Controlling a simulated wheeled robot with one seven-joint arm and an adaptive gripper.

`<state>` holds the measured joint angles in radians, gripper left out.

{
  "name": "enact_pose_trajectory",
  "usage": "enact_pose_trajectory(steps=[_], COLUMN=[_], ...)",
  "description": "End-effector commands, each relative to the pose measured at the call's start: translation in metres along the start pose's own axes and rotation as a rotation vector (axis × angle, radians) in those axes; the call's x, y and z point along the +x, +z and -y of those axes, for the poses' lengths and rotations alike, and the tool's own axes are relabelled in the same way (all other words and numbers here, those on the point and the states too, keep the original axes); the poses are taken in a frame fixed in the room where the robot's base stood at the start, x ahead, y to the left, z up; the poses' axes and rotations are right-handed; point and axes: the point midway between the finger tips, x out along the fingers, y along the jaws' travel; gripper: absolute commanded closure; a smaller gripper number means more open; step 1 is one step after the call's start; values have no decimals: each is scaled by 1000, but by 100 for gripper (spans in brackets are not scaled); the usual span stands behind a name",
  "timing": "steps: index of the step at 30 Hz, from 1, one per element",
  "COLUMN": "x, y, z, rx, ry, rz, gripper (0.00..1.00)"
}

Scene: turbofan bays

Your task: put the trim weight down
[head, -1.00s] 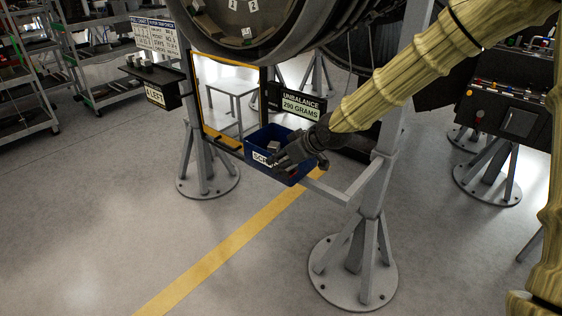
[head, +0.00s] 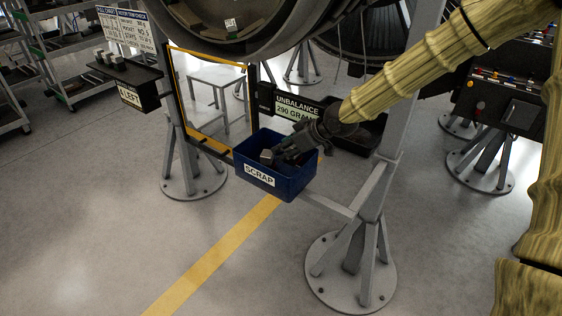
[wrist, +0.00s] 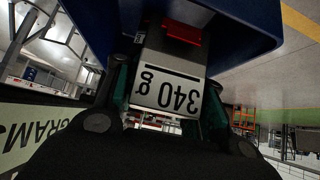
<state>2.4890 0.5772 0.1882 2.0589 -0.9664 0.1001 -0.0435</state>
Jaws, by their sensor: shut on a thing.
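The trim weight (wrist: 172,85) is a pale grey block marked "340 g", upside down in the wrist view. My gripper (wrist: 166,88) is shut on it, with one finger on each side. In the head view my gripper (head: 277,154) reaches from the right over the open top of a blue bin (head: 283,187) labelled "SCRAP". A small grey block (head: 267,156) shows at the fingertips there; I cannot tell if it is the held weight. The bin also fills the top of the wrist view (wrist: 245,22). Whether the weight touches the bin is hidden.
A sign (head: 297,107) reads "UNBALANCE 290 GRAMS" behind the bin. A dark shelf (head: 130,80) with small blocks stands at left, and a grey stand post (head: 380,190) at right. The engine ring (head: 240,30) hangs above. Open floor lies in front.

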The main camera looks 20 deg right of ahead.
Motion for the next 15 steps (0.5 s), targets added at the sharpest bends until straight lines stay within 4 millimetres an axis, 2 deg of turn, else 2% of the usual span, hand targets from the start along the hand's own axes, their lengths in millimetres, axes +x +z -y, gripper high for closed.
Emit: enact_pose_trajectory(steps=[4,8,15], x=[21,32,48], y=[8,11,29], z=[-5,-6,-7], rx=[4,4,5], ry=[-5,-10,-10], rz=[7,10,12], gripper=[100,100,100])
